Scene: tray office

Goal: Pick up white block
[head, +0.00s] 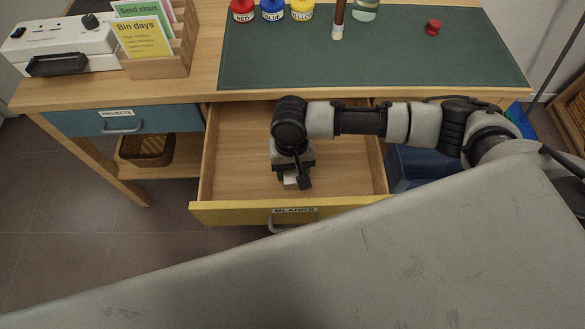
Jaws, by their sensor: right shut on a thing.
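The white block (290,181) shows as a small pale patch between the fingers of my right gripper (294,182). My right arm reaches in from the right, and its gripper points down into the open yellow-fronted drawer (240,212) labelled BLANKS. The gripper is shut on the white block. Most of the block is hidden by the fingers, and I cannot tell whether it touches the drawer floor. My left gripper is not in view.
The desk has a green mat (400,45) with red, blue and yellow bottles, a brush, a jar and a red knob-like object (433,27). A wooden card rack (175,65) stands left. The blue PROJECTS drawer (125,121) is shut. A blue bin (410,165) stands right of the drawer.

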